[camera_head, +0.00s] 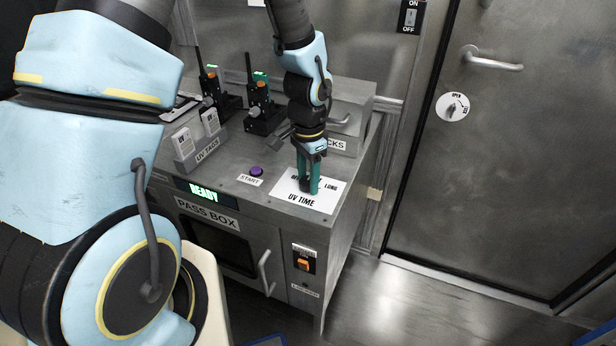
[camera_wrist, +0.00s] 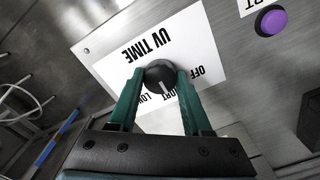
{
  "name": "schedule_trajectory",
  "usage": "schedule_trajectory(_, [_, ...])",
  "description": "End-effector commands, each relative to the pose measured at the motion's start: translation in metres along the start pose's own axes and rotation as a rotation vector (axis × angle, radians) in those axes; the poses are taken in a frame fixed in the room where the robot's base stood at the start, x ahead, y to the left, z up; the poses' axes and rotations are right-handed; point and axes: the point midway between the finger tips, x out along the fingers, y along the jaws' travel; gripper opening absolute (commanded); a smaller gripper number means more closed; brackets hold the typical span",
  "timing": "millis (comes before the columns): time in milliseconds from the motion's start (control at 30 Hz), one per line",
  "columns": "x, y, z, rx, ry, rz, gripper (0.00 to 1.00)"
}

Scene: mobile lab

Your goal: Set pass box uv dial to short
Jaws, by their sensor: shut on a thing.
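The UV dial (camera_wrist: 159,75) is a round black knob with a white pointer mark on the white UV TIME plate (camera_wrist: 112,68). The plate also shows in the head view (camera_head: 325,200) on top of the pass box (camera_head: 225,210). My gripper (camera_wrist: 160,72) points down over the plate, its green fingers on either side of the knob and shut on it. In the wrist view the pointer points down and slightly right, toward the partly covered SHORT label. OFF is to its right and LONG to its left.
A purple START button (camera_head: 256,171) is left of the plate. The display reads READY (camera_head: 204,193). A UV tags holder (camera_head: 197,150) and two radios (camera_head: 262,110) stand behind. A grey box with a handle (camera_head: 350,115) is close behind my gripper.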

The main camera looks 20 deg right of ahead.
Motion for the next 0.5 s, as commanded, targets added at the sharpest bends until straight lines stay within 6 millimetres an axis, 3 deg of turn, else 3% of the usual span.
schedule_trajectory(267, [-0.0002,-0.0001,-0.0007,0.0,0.002,0.0,0.0])
schedule_trajectory(300, [-0.0002,-0.0001,-0.0007,0.0,0.002,0.0,0.5])
schedule_trajectory(500, [-0.0001,-0.0001,-0.0004,0.0,0.001,0.0,0.73])
